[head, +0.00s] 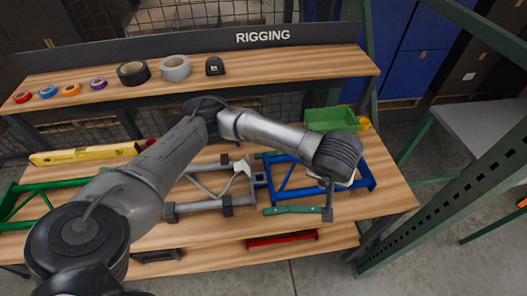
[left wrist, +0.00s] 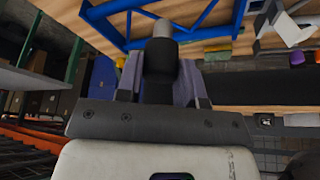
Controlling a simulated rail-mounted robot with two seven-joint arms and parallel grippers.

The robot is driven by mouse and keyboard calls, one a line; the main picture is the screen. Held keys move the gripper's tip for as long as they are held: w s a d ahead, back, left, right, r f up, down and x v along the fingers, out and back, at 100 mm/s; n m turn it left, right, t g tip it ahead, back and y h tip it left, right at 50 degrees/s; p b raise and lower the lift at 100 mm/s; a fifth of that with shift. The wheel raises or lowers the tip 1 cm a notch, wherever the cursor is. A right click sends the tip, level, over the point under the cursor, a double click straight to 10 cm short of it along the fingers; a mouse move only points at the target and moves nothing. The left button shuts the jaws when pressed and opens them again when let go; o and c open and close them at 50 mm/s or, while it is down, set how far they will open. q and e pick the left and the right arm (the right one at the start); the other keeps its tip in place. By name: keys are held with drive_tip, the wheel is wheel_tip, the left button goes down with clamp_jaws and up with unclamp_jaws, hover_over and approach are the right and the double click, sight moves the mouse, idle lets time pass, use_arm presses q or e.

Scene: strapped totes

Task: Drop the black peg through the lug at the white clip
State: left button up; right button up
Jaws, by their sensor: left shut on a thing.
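My left gripper (head: 328,204) points down over the near right part of the blue frame (head: 371,180). In the left wrist view my left gripper (left wrist: 162,85) is shut around a black peg (left wrist: 160,62), with a grey end (left wrist: 163,28) beyond it. A pale, forked piece that may be the white clip (head: 240,170) lies at the grey frame (head: 195,206), left of my gripper. I cannot tell which part is the lug. My right gripper is not in view.
A green-handled tool (head: 292,210) lies near the bench front, left of my gripper. A green bin (head: 331,119) and yellow cup (head: 364,123) stand behind. A yellow level (head: 82,155) lies at left. Tape rolls (head: 175,68) sit on the upper shelf. The bench's right end is fairly clear.

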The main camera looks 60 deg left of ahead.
use_arm(q)
drive_tip(key=s+a+f+n+g+h, duration=0.1)
drive_tip(key=s+a+f+n+g, duration=0.2)
drive_tip(key=a+n, duration=0.6)
drive_tip(key=s+a+f+n+g+h, duration=0.2)
drive_tip(key=s+a+n+g, duration=0.3)
drive_tip(key=n, duration=1.6)
drive_tip(key=a+f, duration=0.1)
drive_tip(key=a, duration=0.4)
drive_tip(key=shift+f+h, duration=0.2)
drive_tip(key=shift+h, duration=0.1)
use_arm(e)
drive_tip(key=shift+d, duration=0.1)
use_arm(q)
drive_tip(key=shift+f, duration=0.15)
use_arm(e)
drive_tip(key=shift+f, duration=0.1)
